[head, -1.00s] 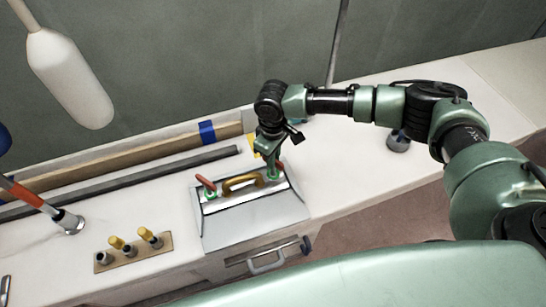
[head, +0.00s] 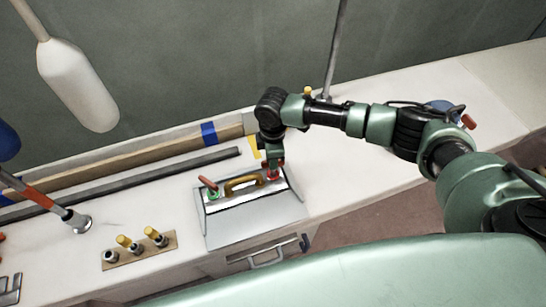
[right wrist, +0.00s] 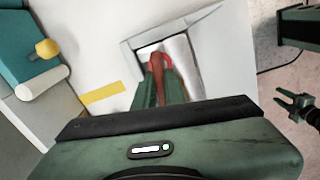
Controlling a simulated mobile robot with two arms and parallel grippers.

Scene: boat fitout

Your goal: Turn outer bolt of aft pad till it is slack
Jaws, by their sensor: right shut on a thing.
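My right gripper (head: 274,166) points down at the right end of a grey metal box-like piece (head: 255,222) on the white bench. It is shut on a red handle (right wrist: 158,80), which stands between its fingers in the right wrist view. A matching red handle (head: 208,185) with a green base sits at the left end of the piece. A gold-brown grip (head: 243,184) lies between them. I cannot make out a bolt or tell which part is the aft pad. What looks like my left gripper (right wrist: 297,104) shows open and empty at the wrist view's right edge.
A plate (head: 140,250) with several fittings, some yellow-topped, lies left of the grey piece. A red-and-grey strut (head: 45,203) stands farther left. Long bars (head: 130,175) lie along the wall. A white fender-like thing (head: 78,82) hangs above. The bench right of my gripper is mostly clear.

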